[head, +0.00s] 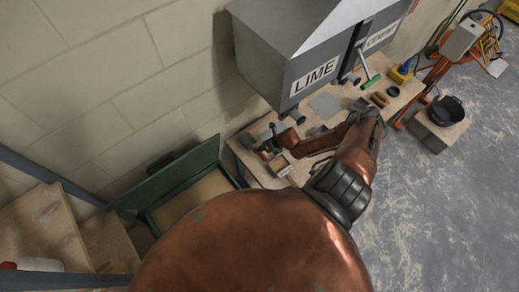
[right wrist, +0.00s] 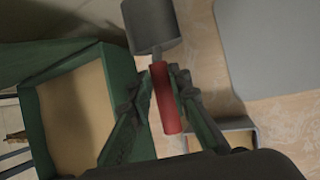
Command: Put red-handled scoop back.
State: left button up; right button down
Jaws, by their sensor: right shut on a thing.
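The red-handled scoop shows in the right wrist view, with its red handle (right wrist: 166,98) and a grey cup (right wrist: 150,28) at the top of the picture. My right gripper (right wrist: 165,84) is shut on the red handle, one finger on each side. In the head view my right gripper (head: 269,147) is small, over the left end of the wooden bench (head: 393,104); the scoop is hard to make out there. Whether the scoop touches anything below it cannot be told. My left gripper is not in view.
Grey LIME and CEMENT hoppers (head: 310,80) overhang the bench. A green open box (head: 178,185) with a tan inside stands left of the bench. A green-handled tool (head: 368,72), small blocks and a grey plate (head: 325,105) lie on the bench. A black bucket (head: 446,110) stands right.

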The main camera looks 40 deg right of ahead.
jog(key=shift+f, duration=0.3)
jog(key=c, duration=1.8)
grip_release()
jog(key=shift+r, duration=0.35)
jog(key=shift+s+d+r, duration=0.1)
jog(key=shift+s+r, duration=0.05)
jog(key=shift+r, duration=0.2)
jog(key=b+v, duration=0.1)
jog(key=v, duration=1)
jog(key=shift+r+b, duration=0.2)
jog(key=shift+b, duration=0.1)
jog(key=shift+s, duration=0.1)
